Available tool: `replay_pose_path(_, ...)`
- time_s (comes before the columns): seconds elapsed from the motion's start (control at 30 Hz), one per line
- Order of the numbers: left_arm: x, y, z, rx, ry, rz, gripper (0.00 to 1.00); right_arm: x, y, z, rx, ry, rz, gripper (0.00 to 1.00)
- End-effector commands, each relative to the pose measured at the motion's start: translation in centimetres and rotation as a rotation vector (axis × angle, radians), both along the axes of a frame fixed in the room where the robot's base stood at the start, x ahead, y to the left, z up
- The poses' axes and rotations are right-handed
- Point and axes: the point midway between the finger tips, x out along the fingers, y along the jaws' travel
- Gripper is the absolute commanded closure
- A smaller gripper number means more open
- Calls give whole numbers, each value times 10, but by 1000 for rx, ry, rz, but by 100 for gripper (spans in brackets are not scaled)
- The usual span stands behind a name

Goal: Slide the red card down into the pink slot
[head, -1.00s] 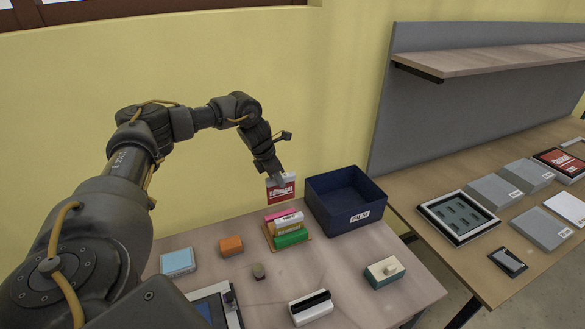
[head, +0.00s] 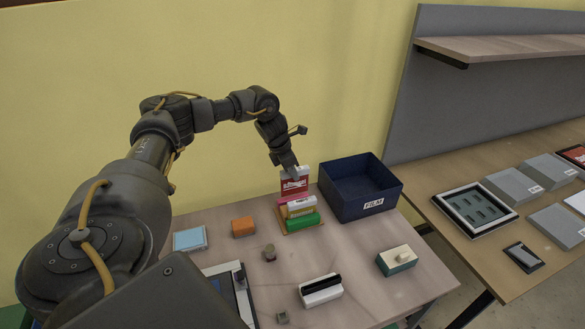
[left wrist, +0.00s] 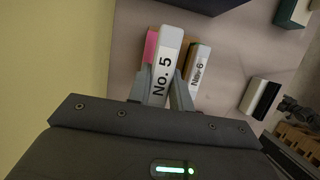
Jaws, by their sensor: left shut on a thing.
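The red card (head: 295,187), with a white top band and white lettering, is upright in my left gripper (head: 291,173). It stands over the pink slot piece (head: 284,200), the rearmost of a small coloured rack. Its lower edge meets or overlaps the pink in the head view; I cannot tell whether it is inside the slot. In the left wrist view the fingers (left wrist: 161,92) close on the card's white top edge, marked "No. 5" (left wrist: 166,62). A bit of pink (left wrist: 150,46) shows beside it. My right gripper is not in view.
A white piece (head: 301,204) and green slot (head: 302,222) stand just in front of the pink. A navy FILM box (head: 373,206) is close on the right. An orange block (head: 243,226) and light-blue block (head: 190,238) lie left.

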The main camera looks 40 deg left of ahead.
Motion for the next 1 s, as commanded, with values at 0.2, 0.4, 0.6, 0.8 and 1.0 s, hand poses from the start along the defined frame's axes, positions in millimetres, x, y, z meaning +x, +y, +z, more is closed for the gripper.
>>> replay_pose_path(0.2,0,0,-18,-1,-1,1,100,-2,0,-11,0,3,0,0)
replay_pose_path(0.4,1,0,-23,0,-2,0,100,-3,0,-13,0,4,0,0)
replay_pose_path(0.6,1,0,-23,0,-2,0,100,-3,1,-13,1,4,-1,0)
replay_pose_path(0.8,1,0,-23,0,-2,0,100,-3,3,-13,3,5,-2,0)
replay_pose_path(1.0,0,0,-23,0,-2,1,100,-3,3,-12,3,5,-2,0)
